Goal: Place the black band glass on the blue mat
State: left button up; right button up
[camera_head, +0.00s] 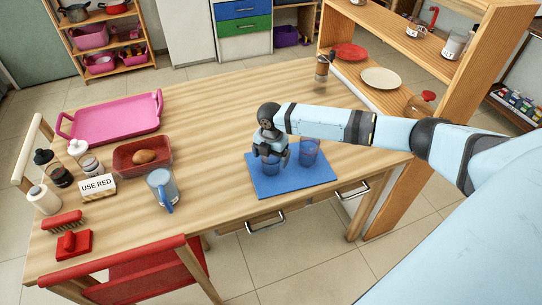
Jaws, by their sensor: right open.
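The blue mat (290,183) lies on the wooden table near its front right edge. Two clear tumblers stand upright on it. The right tumbler (310,153) stands free near the mat's back right. The left tumbler (273,166) is directly under my right gripper (268,151), which points down at its rim with its fingers open. The gripper partly hides this tumbler, and I cannot tell whether the fingers touch it. No black band can be made out clearly on either glass. My left gripper is out of view.
A blue mug (160,190), a red tray (143,156) with a brown item, a "USE RED" sign (98,187), and a pink tray (115,119) occupy the table's left. A wooden shelf (391,100) with plates borders the right. The table's middle is clear.

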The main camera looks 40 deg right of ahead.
notch_tip(320, 180, up, 12)
jog(key=f, duration=0.1)
jog(key=s+a+f+m+t+y, duration=0.1)
jog(key=s+a+f+m, duration=0.1)
jog(key=a, duration=0.4)
jog(key=s+a+f+m+t+y, duration=0.2)
jog(key=s+a+f+m, duration=0.1)
jog(key=s+a+f, duration=0.2)
jog(key=s+a+f+m+t+y, duration=0.2)
jog(key=s+a+f+m, duration=0.1)
jog(key=a+f, duration=0.4)
jog(key=shift+s+a, duration=0.5)
jog(key=shift+a, duration=0.1)
jog(key=s+d+f+m+t+h, duration=0.1)
jog(key=s+m+t, duration=0.4)
jog(key=s+m, duration=0.7)
jog(key=s+f, duration=0.1)
jog(key=s, duration=0.2)
jog(key=shift+s+d+f+m+t+h, duration=0.2)
jog(key=shift+s+d+m+t+h, duration=0.1)
jog(key=shift+d+t+h, duration=0.1)
